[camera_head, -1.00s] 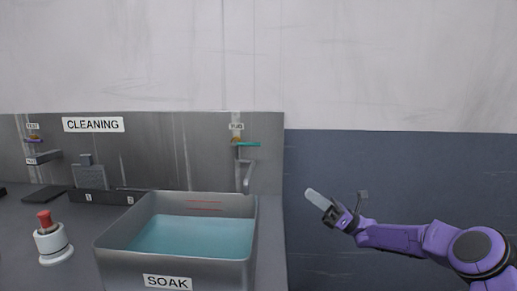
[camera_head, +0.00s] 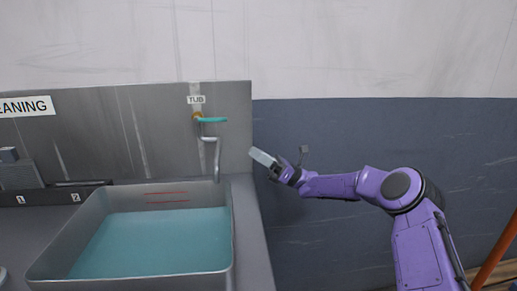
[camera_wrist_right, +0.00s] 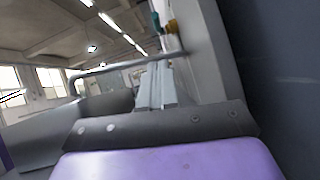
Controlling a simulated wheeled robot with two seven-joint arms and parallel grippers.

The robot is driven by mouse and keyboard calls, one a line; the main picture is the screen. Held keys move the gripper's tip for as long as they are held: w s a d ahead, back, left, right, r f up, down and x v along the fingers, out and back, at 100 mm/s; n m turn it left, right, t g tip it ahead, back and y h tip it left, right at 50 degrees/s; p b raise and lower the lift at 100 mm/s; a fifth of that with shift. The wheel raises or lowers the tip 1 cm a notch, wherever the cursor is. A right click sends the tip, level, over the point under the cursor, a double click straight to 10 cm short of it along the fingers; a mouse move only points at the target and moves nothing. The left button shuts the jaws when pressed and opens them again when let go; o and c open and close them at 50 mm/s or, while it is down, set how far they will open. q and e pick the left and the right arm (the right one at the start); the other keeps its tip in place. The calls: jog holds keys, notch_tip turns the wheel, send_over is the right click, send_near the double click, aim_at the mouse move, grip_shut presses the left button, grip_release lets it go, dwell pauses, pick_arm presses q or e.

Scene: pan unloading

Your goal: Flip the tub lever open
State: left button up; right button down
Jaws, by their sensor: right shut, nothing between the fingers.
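The tub lever (camera_head: 212,120) is a teal handle on a brass fitting, under a label reading TUB on the steel backsplash. It points to the right. A grey curved spout (camera_head: 217,158) hangs below it over the tub (camera_head: 235,262), which holds blue water. My right gripper (camera_head: 262,157) is shut and empty, to the right of and below the lever, apart from it. In the right wrist view my fingers (camera_wrist_right: 155,86) are together, with the spout (camera_wrist_right: 125,64) beyond and a teal piece, likely the lever (camera_wrist_right: 173,27), near the top. My left gripper is not in view.
The backsplash (camera_head: 80,130) ends just left of my right gripper; a dark blue wall (camera_head: 400,130) lies beyond. A dark rack (camera_head: 50,194) with numbered tags stands left of the tub. The space between my gripper and the lever looks clear.

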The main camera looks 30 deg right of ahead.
jog(key=p, duration=0.2)
send_near(212, 120)
jog(key=shift+w+a+r+p, duration=0.25)
jog(key=shift+w+r+p, duration=0.15)
jog(key=shift+r+p, duration=0.15)
jog(key=shift+w+a+r+p, duration=0.2)
jog(key=shift+w+r+p, duration=0.3)
jog(key=shift+r, duration=0.1)
